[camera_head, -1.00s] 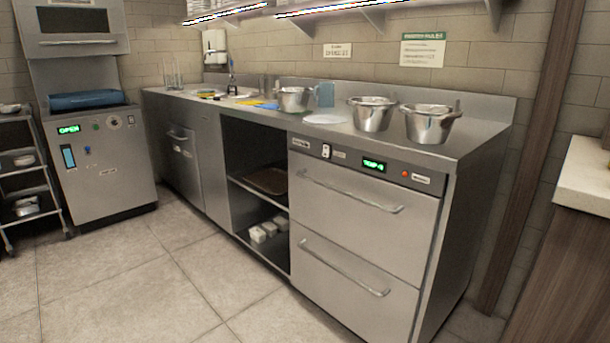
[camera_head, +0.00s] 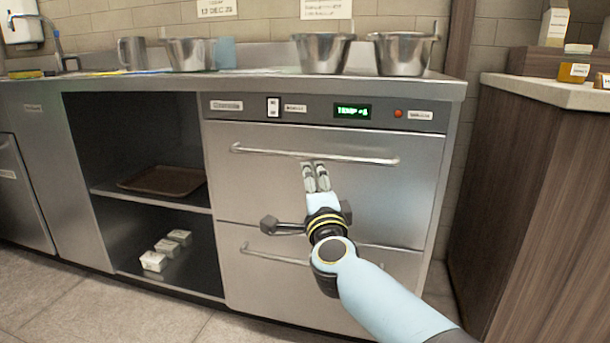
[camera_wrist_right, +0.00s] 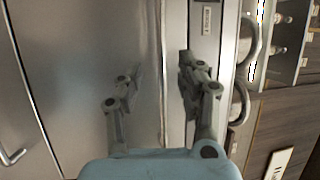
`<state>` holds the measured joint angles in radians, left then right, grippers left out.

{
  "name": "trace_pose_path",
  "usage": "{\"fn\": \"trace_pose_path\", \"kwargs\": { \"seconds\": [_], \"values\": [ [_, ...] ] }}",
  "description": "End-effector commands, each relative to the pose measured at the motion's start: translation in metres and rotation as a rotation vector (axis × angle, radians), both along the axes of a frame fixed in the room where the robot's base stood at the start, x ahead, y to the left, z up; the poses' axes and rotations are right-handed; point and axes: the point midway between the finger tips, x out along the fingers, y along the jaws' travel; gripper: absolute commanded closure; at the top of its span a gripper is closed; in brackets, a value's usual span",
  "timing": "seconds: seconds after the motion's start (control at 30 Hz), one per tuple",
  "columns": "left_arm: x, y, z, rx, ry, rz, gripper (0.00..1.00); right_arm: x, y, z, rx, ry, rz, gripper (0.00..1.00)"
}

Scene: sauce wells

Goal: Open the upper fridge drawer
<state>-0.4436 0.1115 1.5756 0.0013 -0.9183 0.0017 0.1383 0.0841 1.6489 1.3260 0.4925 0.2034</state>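The fridge's upper drawer (camera_head: 260,185) is shut, its front flush under the control panel. Its long horizontal bar handle (camera_head: 270,151) runs across the top of the front. My right gripper (camera_head: 312,166) is in front of this drawer, fingertips close to the handle's middle. In the right wrist view the two fingers (camera_wrist_right: 162,75) are spread apart with a gap between them. I cannot tell whether they touch the handle. The lower drawer (camera_head: 245,290) is also shut, its handle (camera_head: 262,254) partly hidden by my right arm. My left gripper is not in view.
Metal pots (camera_head: 322,55) stand on the steel counter above. An open shelf bay with a brown tray (camera_head: 163,181) and small white boxes (camera_head: 153,261) is left of the drawers. A wood-sided counter (camera_head: 525,190) stands to the right. The panel reads a green temperature display (camera_head: 352,111).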

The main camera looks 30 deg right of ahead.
Motion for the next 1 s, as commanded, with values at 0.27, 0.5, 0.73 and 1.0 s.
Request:
{"fn": "trace_pose_path", "kwargs": {
  "seconds": [0.27,0.5,0.73,1.0],
  "values": [
    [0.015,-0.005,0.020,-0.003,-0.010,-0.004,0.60,0.045,-0.023,0.011,-0.001,-0.003,-0.001,0.62],
    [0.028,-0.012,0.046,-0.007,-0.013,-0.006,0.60,0.079,-0.040,0.016,-0.002,0.001,0.000,0.62],
    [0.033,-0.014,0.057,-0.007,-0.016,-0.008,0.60,0.090,-0.045,0.020,-0.002,0.001,0.001,0.62],
    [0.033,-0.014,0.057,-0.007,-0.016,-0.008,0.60,0.089,-0.045,0.020,-0.002,0.001,0.001,0.71]
  ]
}}
